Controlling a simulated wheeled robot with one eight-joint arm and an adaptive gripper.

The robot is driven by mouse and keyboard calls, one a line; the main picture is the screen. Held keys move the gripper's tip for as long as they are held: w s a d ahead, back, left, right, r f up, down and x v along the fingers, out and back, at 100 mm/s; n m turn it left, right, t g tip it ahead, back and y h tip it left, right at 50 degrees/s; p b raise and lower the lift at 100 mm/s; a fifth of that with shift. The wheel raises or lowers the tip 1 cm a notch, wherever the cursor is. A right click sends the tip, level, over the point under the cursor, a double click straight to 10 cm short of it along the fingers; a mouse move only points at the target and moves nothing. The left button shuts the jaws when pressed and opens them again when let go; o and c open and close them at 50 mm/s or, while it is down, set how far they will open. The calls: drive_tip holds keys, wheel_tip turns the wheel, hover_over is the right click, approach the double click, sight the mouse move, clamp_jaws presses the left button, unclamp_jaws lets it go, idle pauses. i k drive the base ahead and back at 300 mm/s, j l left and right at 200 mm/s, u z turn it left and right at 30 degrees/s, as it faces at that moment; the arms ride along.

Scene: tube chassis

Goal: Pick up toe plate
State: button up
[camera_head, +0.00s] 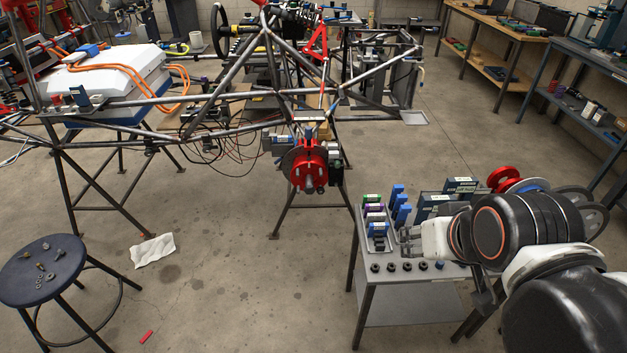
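I cannot tell for certain which thing is the toe plate; no part I can clearly read as it stands out. My arm reaches in from the lower right over a grey metal cart (395,300). My gripper (411,240) seems to be at the arm's left end, beyond the white wrist and above the cart top. It is small and blends with the parts behind it, so its fingers cannot be made out. The arm hides much of the cart's right side.
A tube chassis (190,120) on stands fills the upper left, with a red hub (306,166) on its near right corner. A dark stool (43,268) with small hardware is at lower left. A white cloth (153,250) and red piece (146,337) lie on otherwise open floor. Workbenches stand upper right.

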sight(465, 187)
drive_tip(key=z, duration=0.8)
drive_tip(key=i+l+u, duration=0.2)
drive_tip(key=i+u, duration=0.15)
drive_tip(key=i+l+u, duration=0.35)
drive_tip(key=k, duration=0.1)
drive_tip(key=i+j+u, duration=0.05)
